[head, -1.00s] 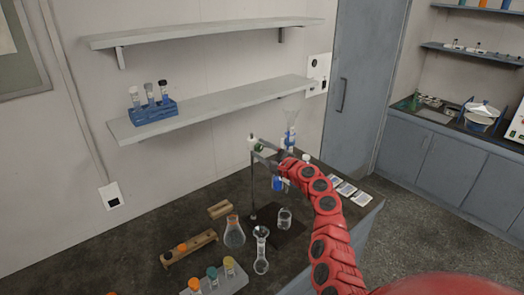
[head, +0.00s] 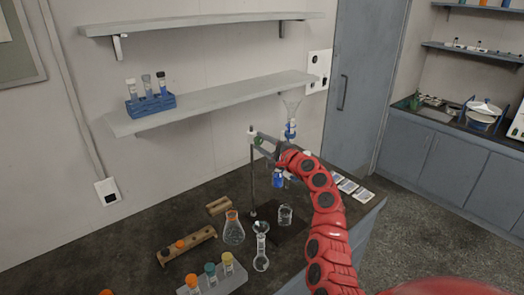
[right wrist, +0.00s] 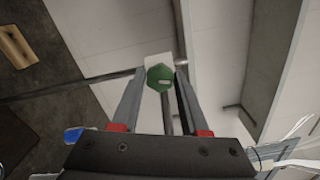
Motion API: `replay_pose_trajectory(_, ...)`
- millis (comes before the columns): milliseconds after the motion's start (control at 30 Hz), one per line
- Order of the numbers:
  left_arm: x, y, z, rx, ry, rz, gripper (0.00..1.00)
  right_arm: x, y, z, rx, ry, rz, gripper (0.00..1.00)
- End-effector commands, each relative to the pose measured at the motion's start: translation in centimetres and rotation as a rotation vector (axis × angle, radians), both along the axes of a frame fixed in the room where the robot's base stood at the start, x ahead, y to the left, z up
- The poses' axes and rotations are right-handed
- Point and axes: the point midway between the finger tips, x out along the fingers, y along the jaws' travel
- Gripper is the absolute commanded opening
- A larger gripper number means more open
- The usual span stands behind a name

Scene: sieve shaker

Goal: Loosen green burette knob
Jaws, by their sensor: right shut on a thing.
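The green burette knob (right wrist: 159,77) is a small faceted knob with a pale slot, between my right gripper's fingertips in the right wrist view. In the head view it is a small green spot (head: 258,139) near the top of the dark stand rod (head: 253,180). My right gripper (right wrist: 160,75) is shut on the knob, a finger on each side. In the head view this gripper (head: 261,144) reaches in from the right, and its fingers partly cover the clamp area. My left gripper is not in view.
A beaker (head: 285,215) stands on the dark stand base below. An orange-banded flask (head: 233,228), a volumetric flask (head: 261,250) and a wooden rack (head: 188,245) stand in front. A shelf (head: 220,103) with a blue tube rack (head: 150,104) runs along the wall.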

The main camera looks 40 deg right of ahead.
Motion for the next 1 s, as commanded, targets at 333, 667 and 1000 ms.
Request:
replay_pose_trajectory(333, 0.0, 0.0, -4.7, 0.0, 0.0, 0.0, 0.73, 0.1, 0.1, -0.5, -0.224, -0.018, 0.001, 0.0)
replay_pose_trajectory(667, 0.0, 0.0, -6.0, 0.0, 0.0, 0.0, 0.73, 0.0, 0.1, -0.3, -0.314, -0.022, 0.003, 0.0)
replay_pose_trajectory(1000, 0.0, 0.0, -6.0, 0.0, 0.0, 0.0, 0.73, 0.0, 0.0, -0.2, -0.322, -0.022, 0.003, 0.0)
